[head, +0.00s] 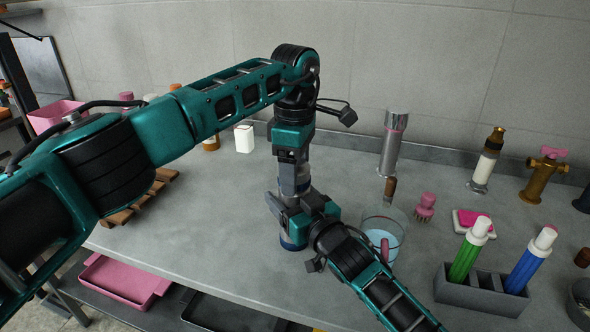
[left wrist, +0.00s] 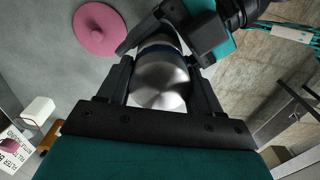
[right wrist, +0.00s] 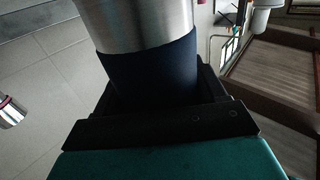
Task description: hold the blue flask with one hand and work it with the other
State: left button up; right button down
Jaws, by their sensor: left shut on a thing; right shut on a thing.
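The blue flask (head: 292,242) stands upright on the grey counter, with a shiny metal upper part and a dark navy lower part. My left gripper (head: 293,172) comes down from above and is shut on the flask's metal top (left wrist: 160,84), with a finger on either side in the left wrist view. My right gripper (head: 288,212) reaches in from the front right and is shut on the flask's body. In the right wrist view the navy band (right wrist: 152,72) sits between its fingers. The grippers hide much of the flask in the head view.
A glass (head: 374,219) with pale blue liquid stands close right of my right gripper. Further right are a pink brush (head: 425,205), a pink sponge (head: 468,221) and a grey rack (head: 458,290) with green and blue tubes. A wooden slatted rack (head: 118,216) lies left. The counter's front left is clear.

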pick_arm(q)
jog(key=shift+c, duration=1.3)
jog(key=shift+n, duration=1.7)
jog(key=o, duration=1)
jog(key=shift+o, duration=0.9)
jog(key=shift+s, duration=0.1)
jog(key=shift+d, duration=0.1)
